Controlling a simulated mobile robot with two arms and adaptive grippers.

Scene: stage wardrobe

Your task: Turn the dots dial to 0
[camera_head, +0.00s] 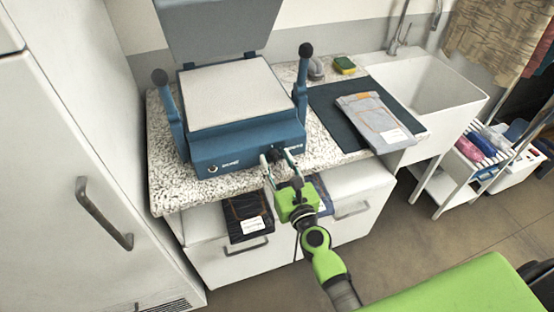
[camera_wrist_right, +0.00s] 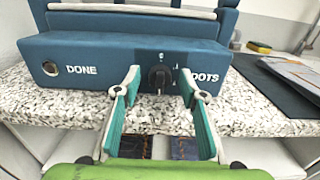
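The dots dial is a round black knob (camera_wrist_right: 159,77) on the front of the blue heat press (camera_head: 240,145), beside the white word DOTS. In the head view the dial (camera_head: 277,154) shows just beyond my right gripper. My right gripper (camera_head: 277,157) is open, its two green fingers pointing at the press front. In the right wrist view the fingers (camera_wrist_right: 158,80) stand to either side of the dial with a gap on each side. The dial's exact setting is too small to read. My left gripper is not in view.
A round button (camera_wrist_right: 50,68) marked DONE is on the press's left front. Packaged garments lie on the dark mat (camera_head: 330,107) and in the open drawers below the speckled counter (camera_head: 175,198). A sink (camera_head: 435,90) stands at the right, a white cabinet (camera_head: 70,150) at the left.

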